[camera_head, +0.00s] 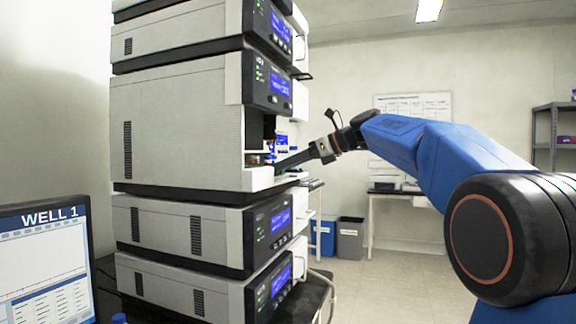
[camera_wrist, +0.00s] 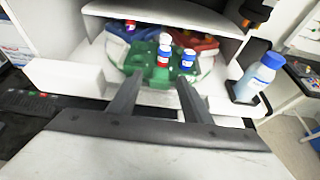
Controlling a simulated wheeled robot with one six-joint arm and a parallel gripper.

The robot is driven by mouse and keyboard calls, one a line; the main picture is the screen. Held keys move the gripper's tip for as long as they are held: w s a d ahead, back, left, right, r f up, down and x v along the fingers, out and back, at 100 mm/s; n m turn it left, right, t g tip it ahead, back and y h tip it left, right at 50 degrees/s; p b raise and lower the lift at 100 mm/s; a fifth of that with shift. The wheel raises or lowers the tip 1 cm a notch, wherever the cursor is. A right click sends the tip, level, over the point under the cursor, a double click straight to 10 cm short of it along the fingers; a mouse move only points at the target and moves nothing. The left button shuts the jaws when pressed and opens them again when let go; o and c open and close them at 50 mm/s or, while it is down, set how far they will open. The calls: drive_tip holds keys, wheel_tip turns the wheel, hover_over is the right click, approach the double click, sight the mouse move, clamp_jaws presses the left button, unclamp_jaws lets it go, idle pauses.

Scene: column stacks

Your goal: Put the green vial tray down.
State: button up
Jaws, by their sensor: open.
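The green vial tray (camera_wrist: 139,61) sits in the open bay of the instrument in the wrist view, holding a few vials with blue and white caps (camera_wrist: 187,58). My gripper (camera_wrist: 157,84) is open, its two fingers reaching into the bay at the front of the green tray, one toward each side. I see no clear grip on the tray, and whether the fingers touch it I cannot tell. In the head view my gripper (camera_head: 281,168) reaches into the bay of the stack, and the green tray is not clearly seen there.
A blue tray (camera_wrist: 122,37) and a red tray (camera_wrist: 207,46) lie beside the green one. White bay walls (camera_wrist: 65,76) close in on the left. A bottle with a blue cap (camera_wrist: 258,76) stands at the right. A monitor (camera_head: 45,262) stands left of the instrument stack (camera_head: 180,122).

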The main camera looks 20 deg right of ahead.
drive_tip(key=v, duration=1.2)
drive_tip(key=shift+s, duration=0.1)
drive_tip(key=s+a+f+n+g+h, duration=0.1)
drive_tip(key=s+a+f+n+h, duration=0.3)
drive_tip(key=s+f, duration=0.55)
drive_tip(key=s+a+f+n+g+h, duration=0.15)
drive_tip(key=s+f+n, duration=0.45)
drive_tip(key=f, duration=0.6)
drive_tip(key=s+d+f+n+h, duration=0.1)
drive_tip(key=s+f+n+h, duration=0.1)
drive_tip(key=s+f+n, duration=0.5)
drive_tip(key=s+d+f+n+h, duration=0.2)
drive_tip(key=s+f+n, duration=0.6)
drive_tip(key=s+f, duration=0.6)
wheel_tip(320, 180, down, 7)
drive_tip(key=shift+d+f+h, duration=0.2)
drive_tip(key=shift+d+h, duration=0.1)
drive_tip(key=shift+h, duration=0.35)
drive_tip(key=shift+s+g, duration=0.15)
drive_tip(key=shift+g, duration=0.1)
